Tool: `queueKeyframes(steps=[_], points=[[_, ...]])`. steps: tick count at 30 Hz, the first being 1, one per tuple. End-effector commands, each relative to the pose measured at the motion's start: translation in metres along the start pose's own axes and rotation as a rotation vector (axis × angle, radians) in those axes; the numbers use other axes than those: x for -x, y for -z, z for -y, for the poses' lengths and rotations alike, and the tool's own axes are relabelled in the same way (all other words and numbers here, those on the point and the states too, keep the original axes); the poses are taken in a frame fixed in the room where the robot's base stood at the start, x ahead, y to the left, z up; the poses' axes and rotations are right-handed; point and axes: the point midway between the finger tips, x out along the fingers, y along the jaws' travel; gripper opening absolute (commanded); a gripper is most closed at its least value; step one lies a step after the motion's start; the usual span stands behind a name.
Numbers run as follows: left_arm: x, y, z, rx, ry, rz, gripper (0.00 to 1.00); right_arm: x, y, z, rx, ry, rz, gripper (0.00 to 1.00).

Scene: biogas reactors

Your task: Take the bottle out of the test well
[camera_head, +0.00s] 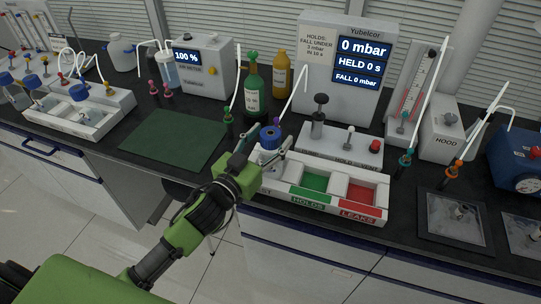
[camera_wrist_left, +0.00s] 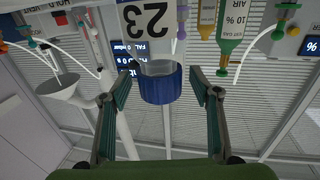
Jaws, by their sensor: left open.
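The bottle (camera_head: 269,156) has a blue cap (camera_head: 270,134) and stands upright at the left end of the white test station (camera_head: 330,160), where the test well is. The well itself is hidden by the bottle and my gripper. In the left wrist view, which is upside down, the bottle shows a label reading 23 (camera_wrist_left: 148,22) and its blue cap (camera_wrist_left: 160,85). My left gripper (camera_head: 262,150) is open, with one finger on each side of the bottle near the cap. In the wrist view, gaps show between the fingers and the cap. My right gripper is not in view.
The station has a green HOLDS bay (camera_head: 314,182) and a red LEAKS bay (camera_head: 361,194) in front. A display (camera_head: 363,60) behind reads 0 mbar. A green gas bottle (camera_head: 252,85) stands behind left. A dark green mat (camera_head: 172,139) lies clear to the left.

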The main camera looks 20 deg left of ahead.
Motion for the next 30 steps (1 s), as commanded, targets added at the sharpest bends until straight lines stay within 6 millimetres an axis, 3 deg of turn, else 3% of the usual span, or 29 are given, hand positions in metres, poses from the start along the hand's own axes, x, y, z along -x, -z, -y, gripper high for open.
queueKeyframes(steps=[10,16,17,30], points=[[-0.008,-0.001,0.0,0.0,0.0,0.001,0.54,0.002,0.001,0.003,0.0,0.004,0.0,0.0],[-0.008,-0.001,0.0,0.0,0.0,0.001,0.02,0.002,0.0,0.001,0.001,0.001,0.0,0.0],[-0.008,-0.001,0.0,0.0,0.0,0.001,0.0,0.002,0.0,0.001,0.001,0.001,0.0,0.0],[-0.008,0.012,0.0,-0.003,-0.001,-0.005,0.0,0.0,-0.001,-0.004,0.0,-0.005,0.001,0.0]])
